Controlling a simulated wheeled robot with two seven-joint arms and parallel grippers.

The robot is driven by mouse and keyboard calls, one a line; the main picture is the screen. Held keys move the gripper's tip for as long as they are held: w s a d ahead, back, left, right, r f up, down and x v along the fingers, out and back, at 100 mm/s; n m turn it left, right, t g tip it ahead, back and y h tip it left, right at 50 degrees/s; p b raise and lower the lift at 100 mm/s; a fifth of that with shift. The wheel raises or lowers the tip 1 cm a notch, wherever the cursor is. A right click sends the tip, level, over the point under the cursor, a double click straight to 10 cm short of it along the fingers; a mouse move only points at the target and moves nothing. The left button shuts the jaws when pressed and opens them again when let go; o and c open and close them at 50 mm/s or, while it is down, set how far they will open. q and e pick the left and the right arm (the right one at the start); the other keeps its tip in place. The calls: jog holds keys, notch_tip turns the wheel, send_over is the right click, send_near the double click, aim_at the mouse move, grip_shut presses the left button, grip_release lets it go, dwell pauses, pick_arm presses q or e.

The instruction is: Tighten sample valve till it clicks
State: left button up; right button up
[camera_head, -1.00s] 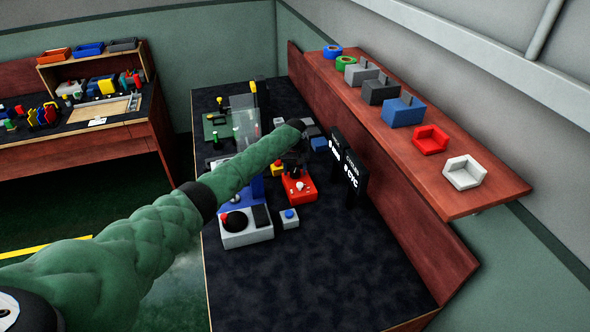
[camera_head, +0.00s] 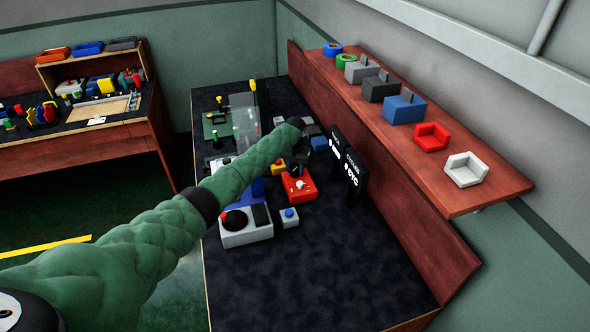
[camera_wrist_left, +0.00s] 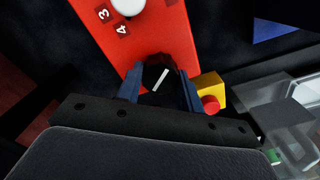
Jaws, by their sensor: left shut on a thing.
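A red box (camera_head: 304,194) stands on the dark bench, with a white knob (camera_head: 300,184) on its top. The white knob (camera_wrist_left: 128,6) also shows in the left wrist view, beside the printed numbers 3 and 4. A black knob (camera_wrist_left: 157,75) with a white line sits at the near end of the red box (camera_wrist_left: 151,35). My left gripper (camera_wrist_left: 160,88) is shut on this black knob, one finger on each side. In the head view my left gripper (camera_head: 297,163) is over the far end of the red box, and the arm partly hides the spot.
A yellow block with a red button (camera_wrist_left: 210,96) is close to the right finger. Clear panels (camera_head: 246,125) stand farther back. A grey box (camera_head: 246,238) and a small blue-button box (camera_head: 289,217) are nearer. Black signs (camera_head: 352,170) stand at right. The front bench is bare.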

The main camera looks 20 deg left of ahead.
aim_at(295, 169)
pick_arm(q)
jog(key=shift+r, duration=0.1)
jog(key=o, duration=0.8)
jog(key=shift+o, duration=1)
pick_arm(e)
jog(key=shift+s+d+f, duration=0.15)
jog(key=shift+s+f, duration=0.05)
jog(key=shift+s, duration=0.4)
pick_arm(q)
jog(key=shift+r+b, duration=0.35)
jog(key=shift+r, duration=0.1)
notch_tip(295, 169, up, 6)
jog(key=shift+f+b, duration=0.1)
jog(key=shift+b, duration=0.9)
jog(key=shift+r, duration=0.5)
pick_arm(e)
jog(key=w+a+r, duration=0.2)
jog(key=w+r, duration=0.1)
jog(key=w, duration=0.2)
jog(key=shift+w, duration=0.1)
